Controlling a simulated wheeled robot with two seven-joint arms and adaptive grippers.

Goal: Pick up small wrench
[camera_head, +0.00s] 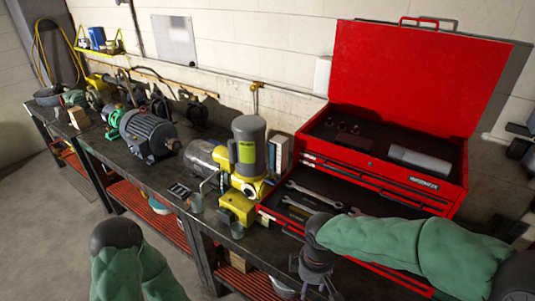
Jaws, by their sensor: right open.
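Wrenches lie in the open top drawer (268,212) of the red toolbox. A long silver wrench (314,195) lies toward the back of the drawer. A shorter, darker yellowish tool (298,206), perhaps a wrench, lies in front of it. I cannot tell for sure which is the small wrench; my right arm hides part of the drawer. My right gripper (317,284) points down at the drawer's front edge, open and empty, apart from the tools. My left arm shows at the lower left, but its gripper does not show.
The red toolbox (380,185) stands with its lid (420,75) raised against the wall. A yellow and grey pump (246,160) stands close to the drawer's left side. A grey motor (148,135) and other machines line the dark bench. The floor (60,230) at left is clear.

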